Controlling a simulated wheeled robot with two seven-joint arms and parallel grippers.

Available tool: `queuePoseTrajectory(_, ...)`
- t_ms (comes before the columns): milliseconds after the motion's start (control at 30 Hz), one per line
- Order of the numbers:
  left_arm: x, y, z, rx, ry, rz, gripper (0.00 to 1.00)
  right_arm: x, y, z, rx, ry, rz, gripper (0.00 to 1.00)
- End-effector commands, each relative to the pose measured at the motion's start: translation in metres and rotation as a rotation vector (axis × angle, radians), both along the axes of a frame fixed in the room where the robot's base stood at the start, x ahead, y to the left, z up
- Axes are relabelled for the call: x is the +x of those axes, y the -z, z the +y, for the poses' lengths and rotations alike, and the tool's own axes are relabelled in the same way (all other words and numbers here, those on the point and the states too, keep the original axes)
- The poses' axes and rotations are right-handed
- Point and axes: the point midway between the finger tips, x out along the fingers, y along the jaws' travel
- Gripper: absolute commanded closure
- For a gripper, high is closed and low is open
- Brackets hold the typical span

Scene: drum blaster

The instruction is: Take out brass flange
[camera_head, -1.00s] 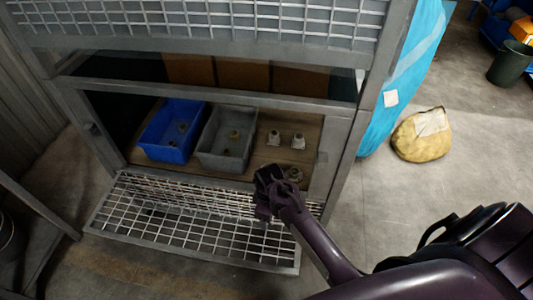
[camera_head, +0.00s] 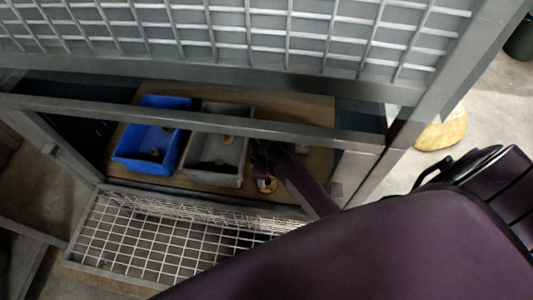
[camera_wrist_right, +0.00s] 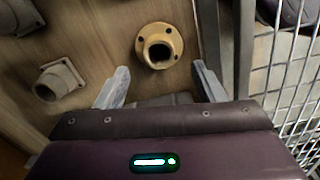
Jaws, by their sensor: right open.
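The brass flange (camera_wrist_right: 148,37), a round yellow fitting with bolt holes and a short hollow neck, stands on the wooden shelf board. It sits just ahead of my right gripper (camera_wrist_right: 160,76), roughly midway between the finger lines and not between the fingers. My right gripper is open and empty. In the head view my right gripper (camera_head: 268,156) reaches inside the cabinet, right of the grey bin, and partly covers the flange (camera_head: 266,185). My left gripper is not in view.
A blue bin (camera_head: 126,156) and a grey bin (camera_head: 212,179) hold small fittings. In the wrist view, a grey square-based fitting (camera_wrist_right: 60,77) and another (camera_wrist_right: 18,16) stand left of the flange. A wire-mesh panel (camera_head: 150,240) lies below the opening; a frame bar (camera_head: 190,117) crosses above.

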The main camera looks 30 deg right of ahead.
Motion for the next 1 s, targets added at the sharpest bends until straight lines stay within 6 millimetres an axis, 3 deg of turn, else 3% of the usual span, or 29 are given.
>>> queuePoseTrajectory(267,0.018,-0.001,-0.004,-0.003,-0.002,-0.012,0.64,-0.003,0.041,-0.002,0.0,0.001,0.001,0.37)
queuePoseTrajectory(567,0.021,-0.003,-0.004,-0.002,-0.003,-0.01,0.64,-0.003,0.046,-0.003,0.0,0.002,0.0,0.37)
queuePoseTrajectory(1000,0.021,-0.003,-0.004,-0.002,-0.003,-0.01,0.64,-0.003,0.046,-0.003,-0.001,0.001,0.001,0.92)
